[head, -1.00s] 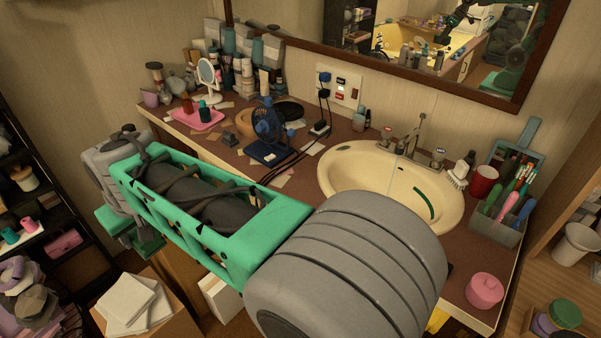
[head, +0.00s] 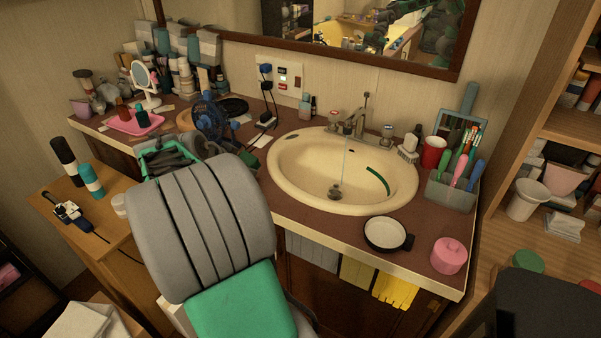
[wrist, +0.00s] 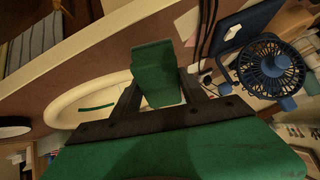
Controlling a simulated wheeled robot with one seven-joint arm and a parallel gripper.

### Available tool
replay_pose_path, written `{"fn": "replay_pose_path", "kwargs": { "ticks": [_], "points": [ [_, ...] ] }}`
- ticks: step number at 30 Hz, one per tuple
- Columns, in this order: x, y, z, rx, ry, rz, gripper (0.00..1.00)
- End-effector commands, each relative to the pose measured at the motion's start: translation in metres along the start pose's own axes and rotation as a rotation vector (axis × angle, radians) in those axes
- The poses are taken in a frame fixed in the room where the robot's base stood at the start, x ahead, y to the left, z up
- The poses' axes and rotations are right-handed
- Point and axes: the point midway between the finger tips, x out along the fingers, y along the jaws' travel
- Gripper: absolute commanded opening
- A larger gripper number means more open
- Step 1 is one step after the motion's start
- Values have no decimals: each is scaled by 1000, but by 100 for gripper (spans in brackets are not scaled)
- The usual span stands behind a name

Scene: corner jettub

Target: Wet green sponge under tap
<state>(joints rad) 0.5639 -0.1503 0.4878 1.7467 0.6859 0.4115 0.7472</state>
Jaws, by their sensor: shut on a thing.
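The green sponge (wrist: 155,68) is a block held between the dark fingers of my gripper (wrist: 160,88) in the wrist view. My gripper is shut on it. The tap (head: 352,124) stands at the back of the cream oval sink (head: 290,180). A thin pale line, like a water stream, runs from the tap down to the drain. In the wrist view the sink (wrist: 62,108) lies behind and left of the sponge, apart from it.
A blue fan (head: 209,118) stands on the counter left of the sink; it is close to the gripper in the wrist view (wrist: 268,68). A brush holder (head: 452,192), red cup (head: 433,152), round dish (head: 385,234) and pink pot (head: 449,255) stand to the right.

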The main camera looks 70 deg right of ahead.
Motion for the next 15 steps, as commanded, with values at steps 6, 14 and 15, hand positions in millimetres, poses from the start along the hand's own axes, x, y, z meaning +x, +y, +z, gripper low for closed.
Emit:
{"fn": "replay_pose_path", "kwargs": {
  "ticks": [6, 14, 15],
  "points": [
    [58, 85, -61, 275, 181, 231, 18],
    [72, 134, -91, 398, 278, 349, 18],
    [73, 136, -93, 404, 282, 353, 18]
  ]
}}
